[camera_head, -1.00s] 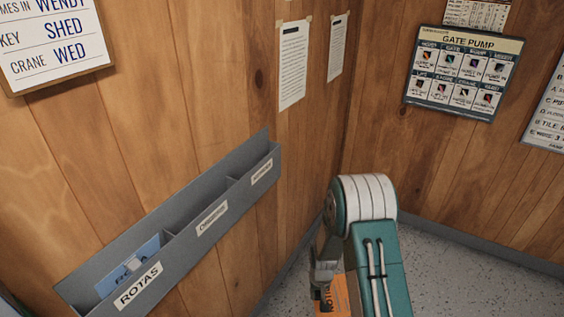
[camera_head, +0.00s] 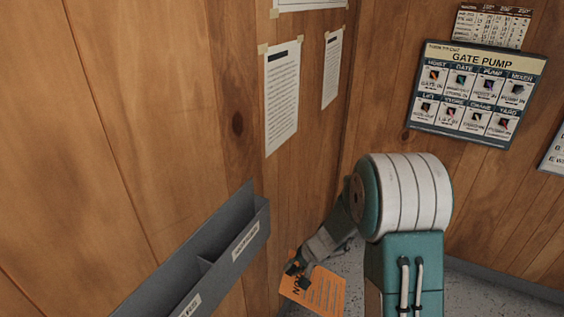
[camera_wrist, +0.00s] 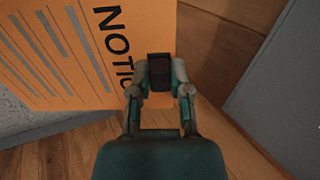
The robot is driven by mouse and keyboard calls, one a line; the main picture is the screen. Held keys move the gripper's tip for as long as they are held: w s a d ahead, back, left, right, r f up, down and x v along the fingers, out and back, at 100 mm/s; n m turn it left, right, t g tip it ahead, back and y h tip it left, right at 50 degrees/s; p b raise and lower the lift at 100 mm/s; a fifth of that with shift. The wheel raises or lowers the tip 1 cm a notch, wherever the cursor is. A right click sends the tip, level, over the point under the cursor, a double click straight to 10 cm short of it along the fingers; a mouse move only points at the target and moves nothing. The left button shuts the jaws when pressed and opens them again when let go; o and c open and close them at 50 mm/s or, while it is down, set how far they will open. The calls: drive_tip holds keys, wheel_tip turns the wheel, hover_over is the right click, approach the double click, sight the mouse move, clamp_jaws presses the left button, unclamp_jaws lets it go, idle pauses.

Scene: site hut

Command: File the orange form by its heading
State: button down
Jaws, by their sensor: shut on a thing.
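The orange form (camera_head: 318,292) hangs in my gripper (camera_head: 297,267) low in the head view, to the right of the wall rack. In the wrist view the form (camera_wrist: 60,50) fills the upper left. Its heading begins "NOTIC", and the gripper fingers (camera_wrist: 160,75) cover the rest. My gripper is shut on the form's heading edge. The grey wall rack (camera_head: 235,225) is on the wood wall at the lower left, with a divider and labels on its front. The far-end label (camera_head: 245,241) is too small to read. The rack's near end is out of view.
Papers (camera_head: 282,97) are taped to the wall above the rack. A GATE PUMP board (camera_head: 478,93) hangs on the right wall. A grey surface (camera_wrist: 285,85) stands at the right in the wrist view. Speckled floor shows below the arm.

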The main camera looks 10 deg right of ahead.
drive_tip(key=s+a+r+m+t+y, duration=0.15)
drive_tip(key=r+t+y, duration=0.25)
drive_tip(key=r, duration=1.5)
drive_tip(key=a+r+m+t+y, duration=0.15)
drive_tip(key=r+t+y, duration=0.3)
drive_tip(key=r, duration=1.45)
drive_tip(key=shift+f+x, duration=0.15)
drive_tip(key=shift+x, duration=2.05)
drive_tip(key=shift+f+x, duration=0.15)
drive_tip(key=shift+x, duration=2)
drive_tip(key=shift+w+a, duration=0.25)
drive_tip(key=shift+a, duration=0.15)
drive_tip(key=shift+f, duration=1.5)
drive_tip(key=shift+f, duration=0.1)
drive_tip(key=shift+f, duration=1.4)
